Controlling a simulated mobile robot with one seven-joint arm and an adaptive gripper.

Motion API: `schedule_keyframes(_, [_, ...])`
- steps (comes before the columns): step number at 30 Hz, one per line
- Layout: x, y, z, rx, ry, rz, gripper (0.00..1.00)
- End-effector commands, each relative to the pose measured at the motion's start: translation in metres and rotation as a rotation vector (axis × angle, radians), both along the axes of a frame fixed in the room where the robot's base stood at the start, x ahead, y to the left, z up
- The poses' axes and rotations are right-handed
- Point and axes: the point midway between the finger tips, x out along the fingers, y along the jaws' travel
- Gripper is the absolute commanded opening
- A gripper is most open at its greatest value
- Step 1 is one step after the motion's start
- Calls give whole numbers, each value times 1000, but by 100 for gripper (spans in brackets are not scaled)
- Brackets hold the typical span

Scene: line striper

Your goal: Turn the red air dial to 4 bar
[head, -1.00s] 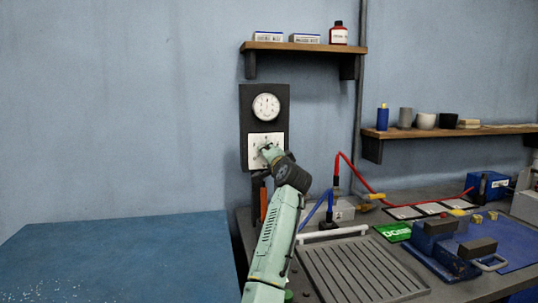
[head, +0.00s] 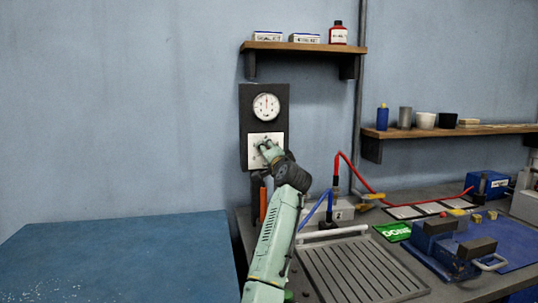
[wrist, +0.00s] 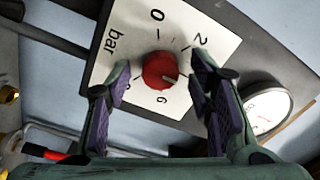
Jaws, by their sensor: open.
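The red air dial (wrist: 160,70) sits on a white scale plate (wrist: 128,40) marked 0, 2, 6 and "bar" in the wrist view. The 4 is hidden behind the right finger, and another number is partly covered by the left finger. A small mark on the dial's face seems to point to the lower right, toward the stretch before 6. My gripper (wrist: 158,66) is open, with one finger on each side of the dial; whether they touch it I cannot tell. In the head view my gripper (head: 265,147) is at the plate (head: 256,158) and covers the dial.
A round gauge (head: 266,107) is on the dark panel (head: 246,123) above the plate; its needle points about straight up. A shelf (head: 300,47) is above. Hoses, a grooved tray (head: 365,270) and a blue fixture (head: 450,250) are on the bench to the right.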

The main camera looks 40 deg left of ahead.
Motion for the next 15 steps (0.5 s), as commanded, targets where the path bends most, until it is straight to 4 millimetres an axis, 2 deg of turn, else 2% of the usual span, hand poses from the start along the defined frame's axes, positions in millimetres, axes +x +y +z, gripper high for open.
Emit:
schedule_keyframes(8, [-4,-5,-1,0,-1,-1,48])
schedule_keyframes(15, [-27,-33,-2,-1,-2,-2,48])
